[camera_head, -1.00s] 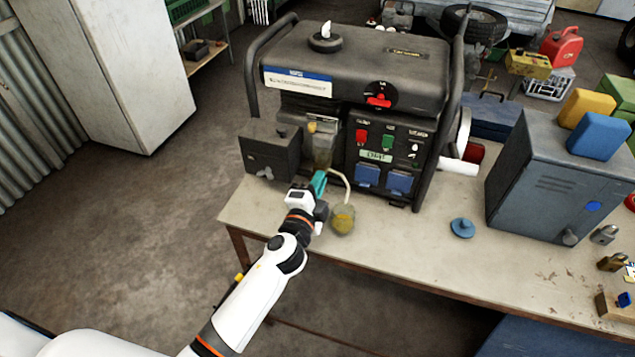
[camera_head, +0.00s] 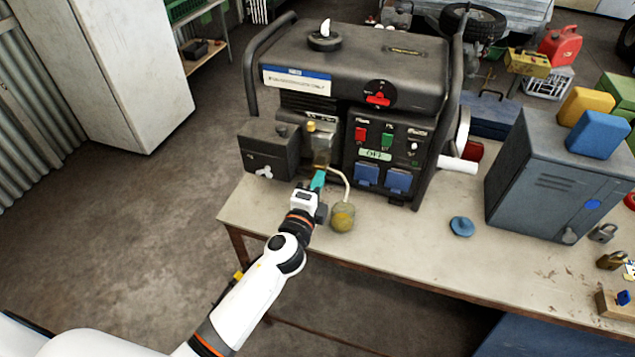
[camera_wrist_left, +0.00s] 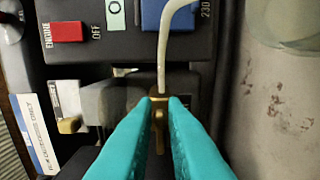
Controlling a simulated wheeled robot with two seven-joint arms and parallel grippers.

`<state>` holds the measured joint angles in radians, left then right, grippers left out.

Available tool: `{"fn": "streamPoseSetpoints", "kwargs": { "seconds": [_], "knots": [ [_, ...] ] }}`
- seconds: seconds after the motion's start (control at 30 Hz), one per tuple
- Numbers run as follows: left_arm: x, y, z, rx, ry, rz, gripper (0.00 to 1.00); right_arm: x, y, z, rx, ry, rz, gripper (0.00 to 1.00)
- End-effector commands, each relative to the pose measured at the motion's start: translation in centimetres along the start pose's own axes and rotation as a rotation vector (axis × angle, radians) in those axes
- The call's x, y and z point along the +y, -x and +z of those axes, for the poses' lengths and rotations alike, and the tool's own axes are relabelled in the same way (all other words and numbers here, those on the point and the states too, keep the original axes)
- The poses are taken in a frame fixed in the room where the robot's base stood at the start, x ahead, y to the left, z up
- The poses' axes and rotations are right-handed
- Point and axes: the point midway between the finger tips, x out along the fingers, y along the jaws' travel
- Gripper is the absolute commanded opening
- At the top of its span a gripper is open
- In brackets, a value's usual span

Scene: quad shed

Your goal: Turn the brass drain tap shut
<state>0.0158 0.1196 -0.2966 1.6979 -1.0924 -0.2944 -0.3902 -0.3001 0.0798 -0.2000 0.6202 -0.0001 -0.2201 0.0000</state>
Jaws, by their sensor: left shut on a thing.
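The brass drain tap (camera_wrist_left: 159,128) shows in the left wrist view between the two teal fingertips, at the lower end of a pale hose. My left gripper (camera_head: 318,180) is shut on it, low on the front of the black generator (camera_head: 395,125). In the head view the fingers hide the tap, so how far it is turned is hard to tell there. The left wrist view also shows the left gripper (camera_wrist_left: 160,112) from behind, fingers along both sides of the tap. The pale hose (camera_head: 347,185) runs down to a jar (camera_head: 343,217) on the bench. My right gripper is not in view.
The generator stands on a worn bench (camera_head: 400,233). A brass-coloured knob (camera_head: 312,126) sits above my fingers, and a black box (camera_head: 268,150) is to their left. A blue round piece (camera_head: 461,227) and a grey metal cabinet (camera_head: 550,180) stand further right. The bench front is mostly clear.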

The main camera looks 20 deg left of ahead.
Motion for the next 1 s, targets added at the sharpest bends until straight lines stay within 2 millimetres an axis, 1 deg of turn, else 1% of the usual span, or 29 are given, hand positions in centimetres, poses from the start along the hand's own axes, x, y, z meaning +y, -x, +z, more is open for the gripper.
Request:
{"fn": "streamPoseSetpoints", "kwargs": {
  "seconds": [0.03, 0.07, 0.1, 0.17, 0.2, 0.47, 0.57, 0.67, 0.9, 1.0],
  "knots": [
    [-0.1, 0.0, 0.0, 0.0, 0.001, -0.001, 0.0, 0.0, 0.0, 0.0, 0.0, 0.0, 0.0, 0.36],
    [-0.1, 0.0, 0.0, 0.0, 0.001, -0.002, 0.13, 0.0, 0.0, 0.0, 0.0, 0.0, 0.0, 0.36],
    [-0.1, 0.0, 0.0, 0.0, 0.001, -0.002, 0.2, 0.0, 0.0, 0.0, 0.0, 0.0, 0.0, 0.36],
    [-0.1, 0.0, 0.0, 0.0, 0.001, -0.001, 0.29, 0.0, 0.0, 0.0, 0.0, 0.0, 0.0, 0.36],
    [-0.1, 0.0, 0.0, 0.0, 0.001, -0.001, 0.31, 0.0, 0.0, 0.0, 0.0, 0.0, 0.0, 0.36],
    [-0.1, 0.1, 0.0, 0.0, 0.002, -0.001, 0.31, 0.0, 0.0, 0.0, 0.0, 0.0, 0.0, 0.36],
    [-0.1, 0.7, 0.0, 0.0, 0.002, -0.001, 0.31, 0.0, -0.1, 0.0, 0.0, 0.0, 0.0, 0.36],
    [-0.3, 2.2, 0.0, -0.001, 0.003, -0.003, 0.31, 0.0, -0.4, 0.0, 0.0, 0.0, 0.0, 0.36],
    [-0.4, 7.4, 0.0, -0.001, 0.002, -0.003, 0.31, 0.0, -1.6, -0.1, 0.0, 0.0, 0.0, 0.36],
    [-0.4, 9.3, 0.0, -0.001, 0.003, -0.003, 0.31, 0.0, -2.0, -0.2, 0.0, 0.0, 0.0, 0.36]
  ]
}}
